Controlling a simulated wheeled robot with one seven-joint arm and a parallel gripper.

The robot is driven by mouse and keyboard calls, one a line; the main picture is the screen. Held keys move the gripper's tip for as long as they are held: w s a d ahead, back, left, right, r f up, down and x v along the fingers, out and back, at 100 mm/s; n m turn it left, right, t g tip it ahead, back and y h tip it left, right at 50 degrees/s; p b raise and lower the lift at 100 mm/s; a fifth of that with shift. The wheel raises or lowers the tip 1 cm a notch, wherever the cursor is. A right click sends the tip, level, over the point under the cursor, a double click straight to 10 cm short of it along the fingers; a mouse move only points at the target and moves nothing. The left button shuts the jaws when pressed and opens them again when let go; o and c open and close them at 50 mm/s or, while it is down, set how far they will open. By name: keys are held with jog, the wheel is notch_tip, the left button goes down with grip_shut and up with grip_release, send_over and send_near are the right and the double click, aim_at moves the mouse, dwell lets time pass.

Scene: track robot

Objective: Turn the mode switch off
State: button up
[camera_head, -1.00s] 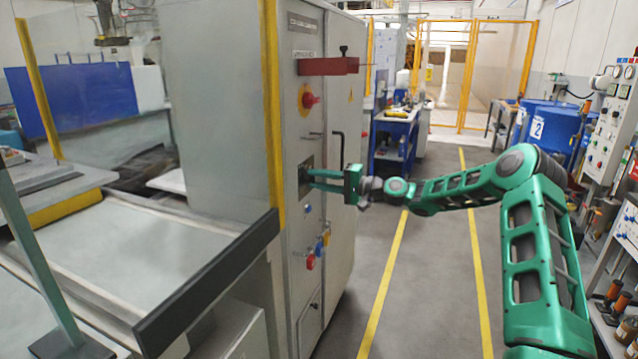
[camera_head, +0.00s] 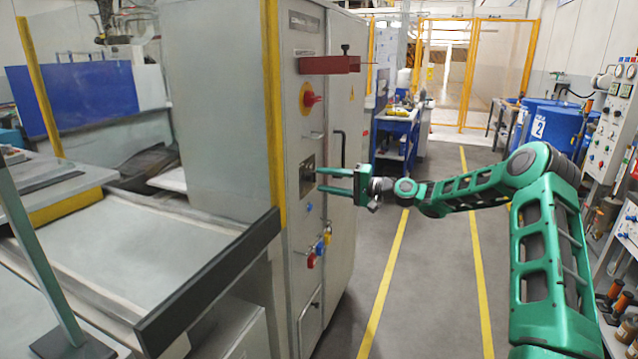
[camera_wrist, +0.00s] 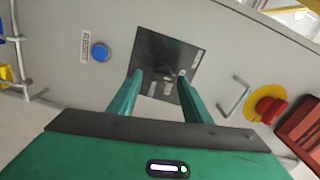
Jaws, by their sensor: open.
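The mode switch (camera_head: 309,175) sits on a dark square plate on the front of the grey cabinet. In the wrist view the plate (camera_wrist: 150,52) is straight ahead between my fingers, with a small dark knob (camera_wrist: 163,73) near its middle. The knob's exact angle is too small to tell. My gripper (camera_head: 320,181) is open and empty, its two green fingers pointing at the plate with a small gap. It also shows in the wrist view (camera_wrist: 160,92), with the fingers on either side of the knob's line of sight.
A blue RESET button (camera_wrist: 100,52) is beside the plate. A red emergency knob on yellow (camera_head: 308,97) and a red bar (camera_head: 328,65) are above. Cabinet handles (camera_head: 340,150) stick out close by. Padlocks (camera_head: 322,246) hang below. The floor aisle is clear.

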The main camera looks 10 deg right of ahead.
jog(key=v, duration=0.8)
jog(key=s+a+f+n+g+h, duration=0.3)
jog(key=s+f+g+h, duration=0.4)
jog(key=s, duration=0.5)
jog(key=s+d+r+m+g+h, duration=0.1)
jog(key=s+d, duration=0.3)
jog(key=s, duration=1.1)
jog(key=s+d+m+g+h, duration=0.1)
jog(key=s+d+h, duration=0.3)
jog(key=s, duration=1.1)
jog(key=s+d+r+m+g+h, duration=0.1)
jog(key=s+d, duration=0.3)
jog(key=s, duration=1.1)
jog(key=shift+s+r+m+g+h, duration=0.2)
jog(key=shift+r+m+g+h, duration=0.15)
jog(key=shift+m+h, duration=0.3)
